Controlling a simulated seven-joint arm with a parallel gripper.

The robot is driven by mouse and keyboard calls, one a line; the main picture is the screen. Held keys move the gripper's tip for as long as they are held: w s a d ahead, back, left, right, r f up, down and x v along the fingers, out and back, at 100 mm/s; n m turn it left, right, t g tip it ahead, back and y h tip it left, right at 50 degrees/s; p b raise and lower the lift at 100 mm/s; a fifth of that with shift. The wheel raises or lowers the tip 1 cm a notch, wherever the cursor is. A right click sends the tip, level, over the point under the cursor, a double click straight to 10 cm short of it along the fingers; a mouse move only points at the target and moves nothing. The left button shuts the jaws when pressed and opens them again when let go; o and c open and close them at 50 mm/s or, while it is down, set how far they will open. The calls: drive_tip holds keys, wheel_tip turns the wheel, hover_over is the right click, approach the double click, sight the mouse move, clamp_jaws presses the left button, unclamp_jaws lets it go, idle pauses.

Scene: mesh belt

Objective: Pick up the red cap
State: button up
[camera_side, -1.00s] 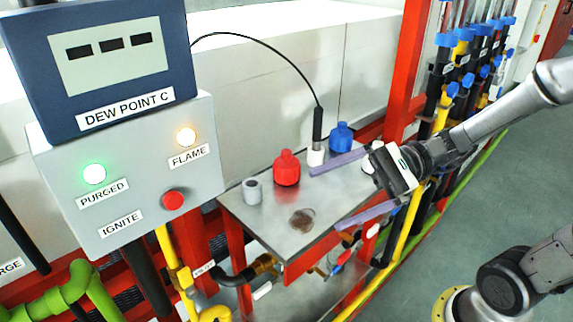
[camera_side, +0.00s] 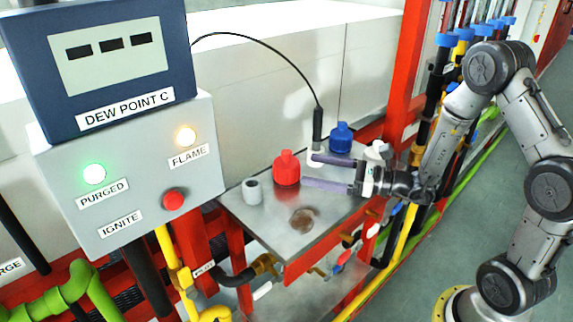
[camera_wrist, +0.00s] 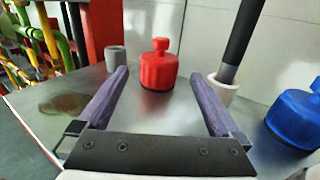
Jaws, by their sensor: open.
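The red cap (camera_side: 286,168) stands upright on the metal table, near its back edge. It is a squat cylinder with a narrower knob on top. In the wrist view the red cap (camera_wrist: 158,66) stands beyond the fingertips, roughly centred between them. My gripper (camera_side: 308,172) is open and empty, held low over the table to the right of the cap. Its two long purple fingers point at the cap. In the wrist view the fingers of my gripper (camera_wrist: 170,76) are wide apart, and the cap appears clear of both.
A white holder (camera_wrist: 218,92) with a black probe stands close to the right finger. A blue cap (camera_side: 341,138) is behind it. A grey cup (camera_side: 252,191) stands left of the red cap. A brown stain (camera_side: 303,219) marks the metal table (camera_side: 268,226). A control box (camera_side: 140,165) stands at left.

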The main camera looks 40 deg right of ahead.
sight(289, 162)
drive_tip(key=shift+x, duration=3.55)
drive_tip(key=c, duration=1.3)
